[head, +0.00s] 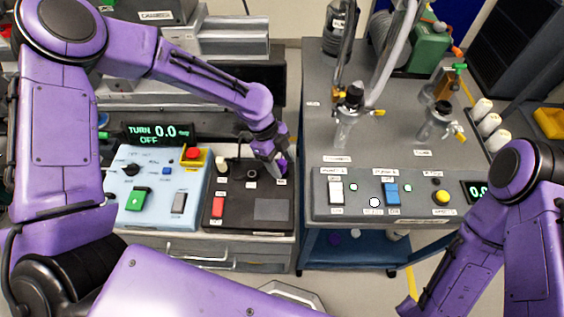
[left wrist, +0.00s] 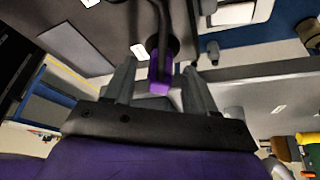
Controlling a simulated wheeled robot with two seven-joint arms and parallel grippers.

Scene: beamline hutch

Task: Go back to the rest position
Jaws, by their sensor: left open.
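My left gripper (head: 262,165) is over the back of a black control box (head: 272,230) in the head view, partly hidden by its own wrist. In the left wrist view my left gripper (left wrist: 160,78) has its two grey fingers spread apart. A purple-tipped dark part (left wrist: 160,86) shows between the fingers; I cannot tell whether they touch it. My right arm (head: 515,210) is at the right of the head view, bent down, and its gripper is out of the picture.
A light blue panel (head: 155,215) with a red stop button (head: 193,153) and a display (head: 158,133) reading "TURN OFF 0.0" stands left of the black box. A grey cart (head: 317,110) with glassware, hoses and switches stands to the right. Floor shows in front.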

